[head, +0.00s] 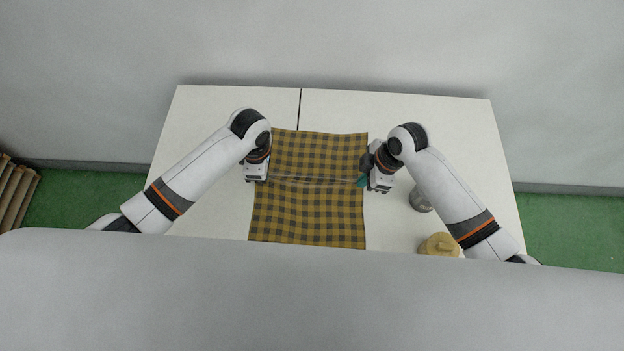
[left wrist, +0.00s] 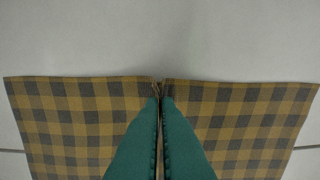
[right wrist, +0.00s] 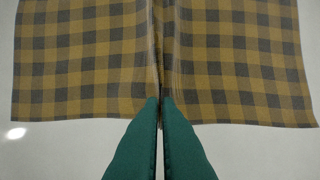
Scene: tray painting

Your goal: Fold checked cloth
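A yellow and dark grey checked cloth (head: 308,215) lies spread on the white table, with a raised crease running across its middle between my two grippers. My left gripper (head: 262,179) is at the cloth's left edge. In the left wrist view its green fingers (left wrist: 160,98) are closed together on a pinched fold of the cloth (left wrist: 80,110). My right gripper (head: 364,180) is at the right edge. In the right wrist view its green fingers (right wrist: 159,100) are closed on the other end of the crease in the cloth (right wrist: 80,60).
A dark grey round object (head: 420,199) stands on the table (head: 450,130) right of my right gripper. A pale yellow lidded object (head: 440,244) is near the front right, partly behind my right arm. The back of the table is clear.

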